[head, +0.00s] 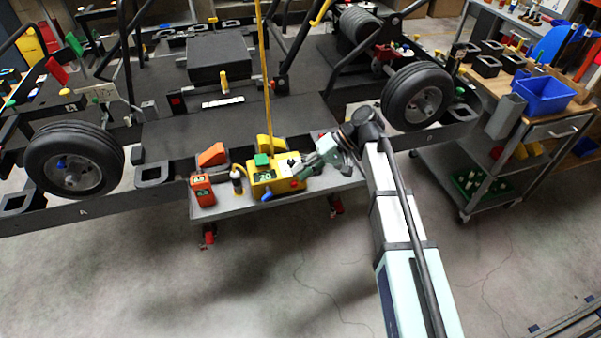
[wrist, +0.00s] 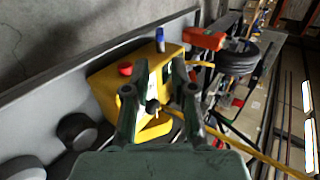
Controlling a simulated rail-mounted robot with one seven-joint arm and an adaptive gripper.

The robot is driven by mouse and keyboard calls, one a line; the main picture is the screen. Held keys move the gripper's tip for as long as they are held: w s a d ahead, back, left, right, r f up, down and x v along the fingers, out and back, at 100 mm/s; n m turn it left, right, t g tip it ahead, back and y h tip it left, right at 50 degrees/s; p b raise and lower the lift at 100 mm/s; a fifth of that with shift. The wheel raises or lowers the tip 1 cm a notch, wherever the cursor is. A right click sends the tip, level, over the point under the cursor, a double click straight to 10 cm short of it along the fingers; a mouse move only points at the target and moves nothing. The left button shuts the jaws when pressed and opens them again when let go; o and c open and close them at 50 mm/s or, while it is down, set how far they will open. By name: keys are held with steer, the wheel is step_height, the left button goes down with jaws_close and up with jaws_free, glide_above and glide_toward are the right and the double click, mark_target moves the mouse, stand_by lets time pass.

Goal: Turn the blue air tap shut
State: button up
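The blue air tap (head: 266,196) sticks out low on the front left of a yellow box (head: 261,181) on a grey shelf. In the wrist view the blue tap (wrist: 160,40) stands at the far side of the yellow box (wrist: 103,88), beyond my fingertips. My gripper (head: 304,169) is at the right end of the box in the head view, apart from the tap. In the wrist view my gripper (wrist: 159,72) has its two fingers spread over the box, with a dark knob (wrist: 153,106) showing between them. Whether the fingers touch the box is unclear.
A red button (wrist: 125,69) is on the box near one finger. A yellow hose (head: 266,75) rises behind the box. The kart wheel (head: 417,97) is behind my arm. The floor in front is clear.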

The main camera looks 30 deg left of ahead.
steer(key=v, duration=0.6)
steer(key=p, duration=0.4)
glide_toward(272, 194)
steer(key=x, duration=1)
steer(key=shift+d, duration=0.1)
steer(key=shift+f, duration=0.1)
jaws_close()
